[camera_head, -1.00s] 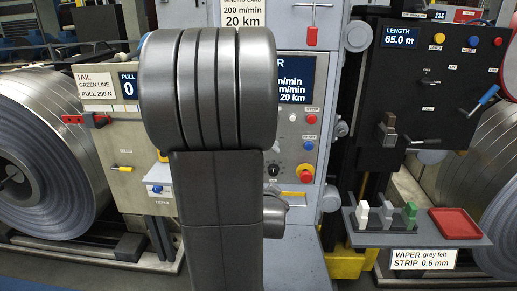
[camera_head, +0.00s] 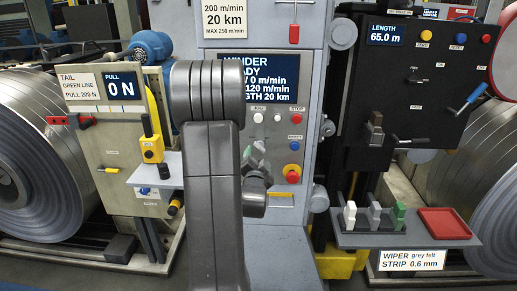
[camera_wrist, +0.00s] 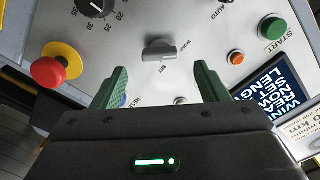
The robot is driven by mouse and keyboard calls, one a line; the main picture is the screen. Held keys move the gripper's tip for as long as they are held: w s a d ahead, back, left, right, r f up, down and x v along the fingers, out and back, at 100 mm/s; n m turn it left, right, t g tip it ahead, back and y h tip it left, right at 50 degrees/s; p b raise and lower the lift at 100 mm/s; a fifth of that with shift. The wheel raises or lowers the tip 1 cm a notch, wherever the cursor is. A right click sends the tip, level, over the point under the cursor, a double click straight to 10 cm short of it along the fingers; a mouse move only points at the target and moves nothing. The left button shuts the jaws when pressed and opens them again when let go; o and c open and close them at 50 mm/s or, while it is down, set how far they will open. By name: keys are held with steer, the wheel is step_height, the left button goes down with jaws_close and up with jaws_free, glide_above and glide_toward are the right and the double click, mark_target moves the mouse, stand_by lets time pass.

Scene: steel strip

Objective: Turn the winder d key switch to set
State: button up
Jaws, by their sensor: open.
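The grey key switch (camera_wrist: 160,50) is on the light panel in the wrist view, between "SET" below it and "WORK" at its right. Its bar lies across the picture, with its right end towards "WORK". My gripper (camera_wrist: 160,84) is open, with one green finger on each side below the switch. Nothing is between the fingers, and they appear apart from the switch. In the head view my gripper (camera_head: 257,160) is close to the winder panel, beside my arm. The key switch is hidden there behind my arm and gripper.
In the wrist view, a red stop button on a yellow base (camera_wrist: 49,72), a dial (camera_wrist: 96,5), an orange button (camera_wrist: 236,57) and a green start button (camera_wrist: 273,27) surround the switch. In the head view, a shelf with a red tray (camera_head: 443,223) stands at right.

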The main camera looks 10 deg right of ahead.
mark_target(260, 147)
steer(key=p+x, duration=0.1)
steer(key=x, duration=0.4)
steer(key=shift+w+d, duration=0.1)
steer(key=shift+w, duration=0.25)
steer(key=shift+c, duration=0.5)
steer(key=c, duration=0.9)
